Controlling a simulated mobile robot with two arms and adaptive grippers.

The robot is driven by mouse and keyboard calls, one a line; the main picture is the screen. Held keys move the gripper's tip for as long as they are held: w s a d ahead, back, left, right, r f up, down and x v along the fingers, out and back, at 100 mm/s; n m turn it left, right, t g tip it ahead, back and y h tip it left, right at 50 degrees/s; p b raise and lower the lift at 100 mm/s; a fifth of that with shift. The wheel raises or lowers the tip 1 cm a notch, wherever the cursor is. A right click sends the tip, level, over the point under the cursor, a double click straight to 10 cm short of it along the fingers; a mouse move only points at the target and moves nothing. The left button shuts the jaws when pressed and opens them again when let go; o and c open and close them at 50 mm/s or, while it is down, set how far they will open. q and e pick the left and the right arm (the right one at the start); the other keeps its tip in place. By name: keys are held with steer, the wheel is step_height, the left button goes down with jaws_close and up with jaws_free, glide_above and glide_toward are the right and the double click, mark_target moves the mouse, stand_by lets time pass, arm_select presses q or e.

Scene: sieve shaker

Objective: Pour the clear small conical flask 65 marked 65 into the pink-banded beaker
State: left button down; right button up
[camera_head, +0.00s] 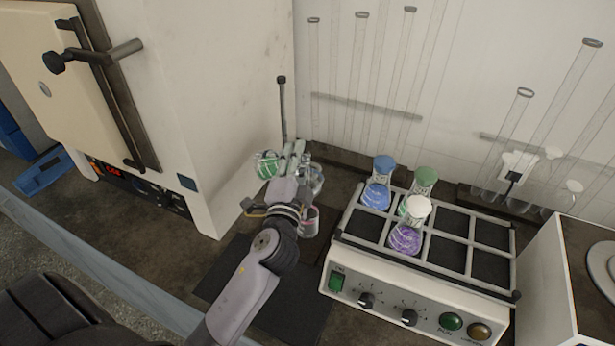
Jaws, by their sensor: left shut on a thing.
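My left gripper (293,160) is shut on a clear glass vessel (316,180), which shows at its right side. The fingers hide much of this glass, and I cannot read a mark on it or tell its tilt well. A pink-banded beaker (310,222) stands just below and right of the gripper, partly hidden by the wrist. The held glass is above it in the picture; I cannot tell the gap between them. A green-tinted glass vessel (267,164) is just left of the fingers. My right gripper is not in view.
A shaker (425,295) with a rack on top holds flasks with blue (377,193), green (424,182) and purple (404,238) contents. A cream oven (180,90) stands at left. A thin dark rod (282,105) rises behind the gripper. Tall glass tubes (360,80) line the wall.

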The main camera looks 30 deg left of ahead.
arm_select(q)
steer(key=shift+r+m+h+p, duration=0.2)
steer(key=shift+m+p, duration=0.25)
steer(key=shift+m, duration=0.35)
steer(key=shift+r+m+h+p, duration=0.1)
steer(key=shift+r+m+p, duration=0.1)
steer(key=shift+m+p, duration=0.45)
stand_by(0.5)
steer(key=shift+d+r+m+p, duration=0.1)
steer(key=shift+d+m+p, duration=0.15)
steer(key=shift+m, duration=0.9)
stand_by(1.9)
steer(key=shift+w+d+f+m+t+h, duration=0.1)
steer(key=shift+f+m+t+h, duration=0.2)
steer(key=shift+f+m, duration=0.5)
stand_by(2.1)
